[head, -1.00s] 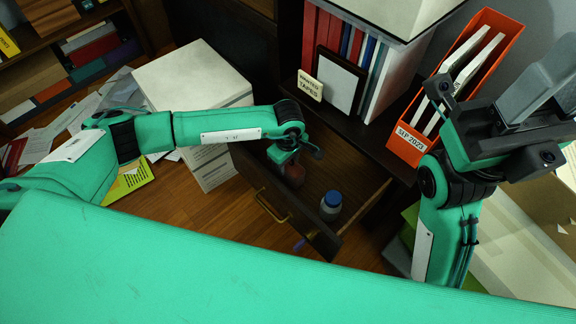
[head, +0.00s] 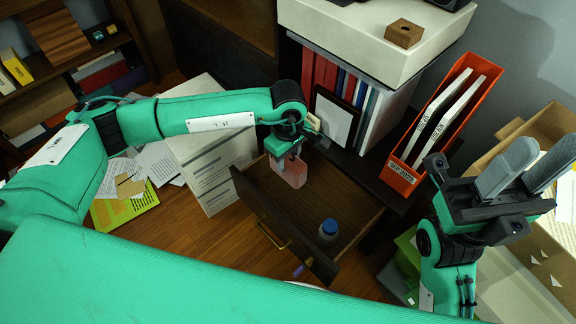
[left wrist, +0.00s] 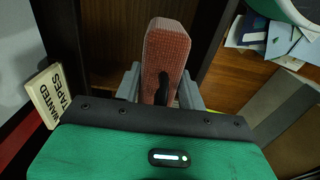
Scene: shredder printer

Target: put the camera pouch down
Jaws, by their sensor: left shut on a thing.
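The camera pouch (head: 291,173) is a reddish, textured block in the head view. My left gripper (head: 288,160) is shut on it and holds it over the back part of the open drawer (head: 340,190). In the left wrist view the pouch (left wrist: 166,55) stands up between the two grey fingers, with a dark strap or mark on its side. I cannot tell how far it is above the drawer floor. My right gripper (head: 525,165) is raised at the right, its two grey fingers apart and empty.
A blue-capped bottle (head: 328,231) stands in the drawer. An orange file holder (head: 403,165) and a row of books (head: 377,85) stand on the shelf beside it. A "WANTED TAPES" box (left wrist: 48,95) shows in the left wrist view. A cardboard box (head: 490,150) is at right.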

